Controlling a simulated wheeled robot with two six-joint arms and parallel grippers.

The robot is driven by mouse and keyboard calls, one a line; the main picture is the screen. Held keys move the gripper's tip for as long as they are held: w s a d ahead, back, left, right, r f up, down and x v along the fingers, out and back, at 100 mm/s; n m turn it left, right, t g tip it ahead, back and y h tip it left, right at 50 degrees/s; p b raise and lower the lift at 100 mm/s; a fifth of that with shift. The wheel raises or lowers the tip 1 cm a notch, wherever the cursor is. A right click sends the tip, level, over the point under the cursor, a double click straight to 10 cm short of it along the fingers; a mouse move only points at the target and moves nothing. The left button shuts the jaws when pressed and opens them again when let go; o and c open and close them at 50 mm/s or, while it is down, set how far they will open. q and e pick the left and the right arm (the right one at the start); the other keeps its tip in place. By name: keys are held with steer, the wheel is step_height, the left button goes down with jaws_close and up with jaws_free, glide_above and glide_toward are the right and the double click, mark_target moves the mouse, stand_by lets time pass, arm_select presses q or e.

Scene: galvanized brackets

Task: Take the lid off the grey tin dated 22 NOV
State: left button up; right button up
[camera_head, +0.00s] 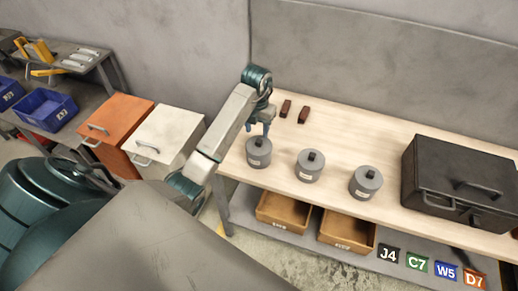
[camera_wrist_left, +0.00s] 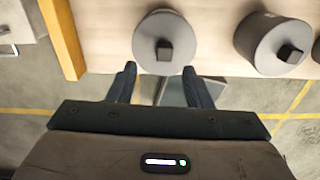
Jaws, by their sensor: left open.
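Three grey lidded tins stand in a row on the light wooden bench: a left tin (camera_head: 259,153), a middle tin (camera_head: 309,166) and a right tin (camera_head: 365,183). Each has a dark knob on its lid and a pale label; the dates are too small to read. My left gripper (camera_head: 262,129) is open and empty, just above the left tin. In the left wrist view the gripper (camera_wrist_left: 161,84) has its fingers apart, near the edge of a round lid (camera_wrist_left: 148,32) with a dark knob. No lid is off.
A black case (camera_head: 452,172) stands to the right on the bench (camera_head: 345,140). Two dark red blocks lie behind the left tin. Wooden boxes (camera_head: 346,231) sit on the lower shelf. An orange cabinet (camera_head: 112,118) and a white cabinet (camera_head: 172,132) stand left of the bench.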

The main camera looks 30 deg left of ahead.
mark_target(259, 140)
arm_select(q)
steer(key=shift+d+f+b, duration=0.1)
steer(key=shift+f+b, duration=0.3)
steer(key=shift+f, duration=0.05)
steer(key=f+b, duration=0.1)
steer(key=f, duration=0.1)
steer(key=f+b, duration=0.2)
steer(key=shift+w+d+f, duration=0.2)
steer(key=shift+r, duration=0.1)
steer(key=c, duration=1)
steer(key=shift+a+r, duration=0.1)
steer(key=shift+r, duration=0.05)
